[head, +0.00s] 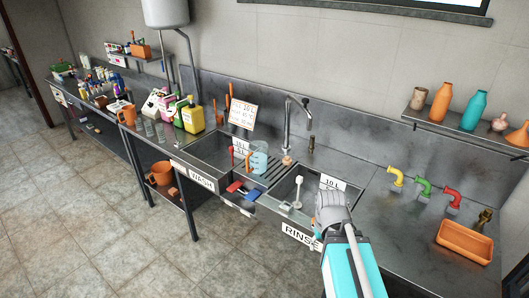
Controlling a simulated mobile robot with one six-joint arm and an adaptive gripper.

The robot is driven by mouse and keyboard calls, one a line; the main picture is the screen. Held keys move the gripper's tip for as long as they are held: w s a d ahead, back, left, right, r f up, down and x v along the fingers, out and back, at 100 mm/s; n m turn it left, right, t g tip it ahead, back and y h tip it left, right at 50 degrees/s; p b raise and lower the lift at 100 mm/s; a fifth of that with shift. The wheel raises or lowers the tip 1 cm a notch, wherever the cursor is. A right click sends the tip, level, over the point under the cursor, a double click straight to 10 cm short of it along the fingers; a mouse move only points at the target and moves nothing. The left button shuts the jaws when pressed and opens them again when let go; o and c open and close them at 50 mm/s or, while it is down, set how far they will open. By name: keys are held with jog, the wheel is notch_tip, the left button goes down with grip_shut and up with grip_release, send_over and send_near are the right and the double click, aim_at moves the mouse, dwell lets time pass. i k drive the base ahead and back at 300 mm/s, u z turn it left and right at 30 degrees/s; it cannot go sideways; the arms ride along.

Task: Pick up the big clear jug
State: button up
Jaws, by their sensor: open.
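A clear, pale blue jug (259,160) stands in the middle of the head view, beside the ribbed drainer between the two sinks. It looks upright, with a small orange thing at its left side. My gripper (317,238) is in front of the rinse sink, to the right of the jug and nearer to me. It is open and apart from the jug. My own wrist hides part of the gripper and of the sink's front edge.
The wash sink (205,150) and rinse sink (290,187) sit in a steel counter with a tall tap (288,125). Red and blue brushes (243,190) lie at the front edge. An orange tray (464,241) is at right. Several bottles (190,115) stand at left.

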aim_at(256, 160)
jog(key=i, duration=0.9)
jog(key=u, duration=0.05)
